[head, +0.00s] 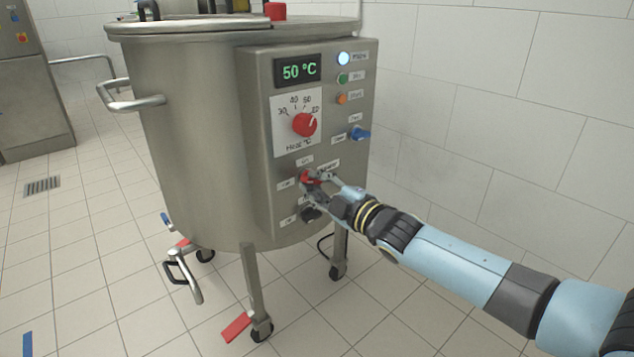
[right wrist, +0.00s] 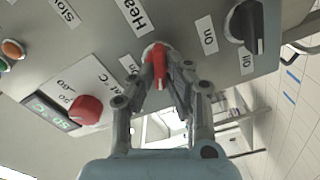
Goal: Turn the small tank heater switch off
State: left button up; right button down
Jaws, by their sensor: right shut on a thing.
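The small steel tank (head: 190,140) stands on wheeled legs, with a control panel (head: 258,130) on its side. The red heater switch (head: 308,177) sits low on the panel, among small labels. My right gripper (head: 316,183) is at this switch, with its fingers closed around the red knob. In the right wrist view the red switch (right wrist: 157,62) is between the fingertips of my right gripper (right wrist: 160,78). Labels beside it read "Hea…" and "On"; its exact setting is hard to tell. My left gripper is not in view.
A red temperature dial (head: 304,124) is above the switch, under a display (head: 297,70) reading 50 °C. A blue switch (head: 360,133) is to the right. A black switch (head: 311,214) is just below my gripper. Open tiled floor lies in front.

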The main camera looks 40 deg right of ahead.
jog(key=n, duration=0.3)
jog(key=shift+f+n, duration=0.1)
jog(key=shift+n, duration=0.8)
jog(key=shift+f, duration=0.1)
jog(key=c, duration=1.4)
grip_release()
jog(key=shift+o, duration=0.2)
jog(key=shift+s, duration=0.25)
jog(key=s, duration=1.1)
jog(key=shift+s+d, duration=0.25)
jog(key=shift+d, duration=0.15)
